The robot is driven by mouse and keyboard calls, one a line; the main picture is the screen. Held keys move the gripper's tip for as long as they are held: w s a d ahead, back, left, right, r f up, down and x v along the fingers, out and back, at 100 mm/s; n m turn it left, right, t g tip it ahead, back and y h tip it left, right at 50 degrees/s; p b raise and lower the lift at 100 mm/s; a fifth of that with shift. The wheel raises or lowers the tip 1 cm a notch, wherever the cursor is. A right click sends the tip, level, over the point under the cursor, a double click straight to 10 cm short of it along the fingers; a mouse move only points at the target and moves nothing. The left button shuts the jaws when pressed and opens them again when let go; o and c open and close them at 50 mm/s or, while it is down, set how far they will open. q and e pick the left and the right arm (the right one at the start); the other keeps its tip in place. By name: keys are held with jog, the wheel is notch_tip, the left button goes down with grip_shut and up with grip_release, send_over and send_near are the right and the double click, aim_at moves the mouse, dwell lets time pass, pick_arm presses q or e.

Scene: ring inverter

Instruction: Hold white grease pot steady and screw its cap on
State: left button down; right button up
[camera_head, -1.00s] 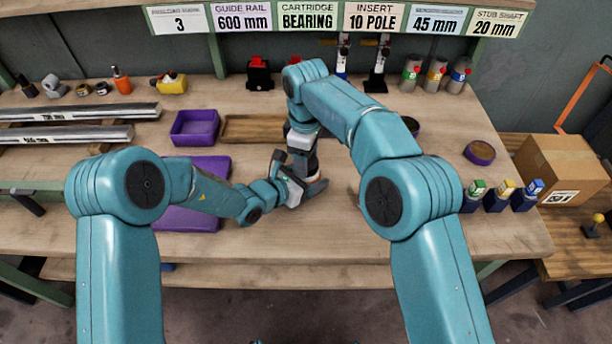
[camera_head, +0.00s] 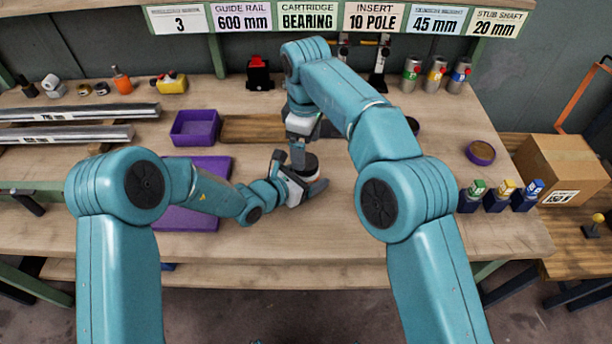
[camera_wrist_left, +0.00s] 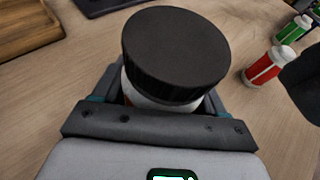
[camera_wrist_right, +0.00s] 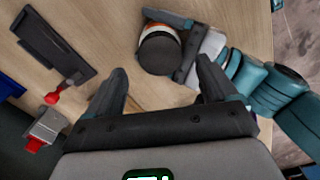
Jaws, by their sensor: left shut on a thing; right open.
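The white grease pot (camera_wrist_left: 160,100) stands upright on the bench, with its wide black cap (camera_wrist_left: 175,50) sitting on top. A white band shows under the cap; whether the thread is tight cannot be told. My left gripper (camera_head: 303,180) is shut around the pot's body below the cap; its fingers also show in the right wrist view (camera_wrist_right: 185,45).
A purple bin (camera_head: 195,127) and wooden tray (camera_head: 252,128) lie behind. A purple mat (camera_head: 190,218) is left of the pot. Several small bottles (camera_head: 500,195) stand at the right, and metal rails (camera_head: 70,135) lie at the left.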

aim_at(306, 174)
jog(key=shift+r, duration=0.15)
jog(key=shift+c, duration=0.4)
jog(key=n, duration=0.3)
jog(key=shift+s+d+r+n, duration=0.15)
jog(key=shift+r+n, duration=0.05)
jog(key=shift+n, duration=0.2)
jog(key=n, duration=0.2)
jog(key=r+n, duration=0.1)
jog(key=n, duration=0.1)
jog(key=shift+d+r, duration=0.15)
jog(key=shift+d, duration=0.05)
jog(key=n, duration=0.1)
jog(key=r+n, duration=0.1)
jog(key=n, duration=0.3)
jog(key=shift+r, duration=0.3)
jog(key=shift+a+r, duration=0.2)
jog(key=shift+a+f, duration=0.1)
jog(key=shift+a, duration=0.1)
jog(key=shift+f, duration=4.05)
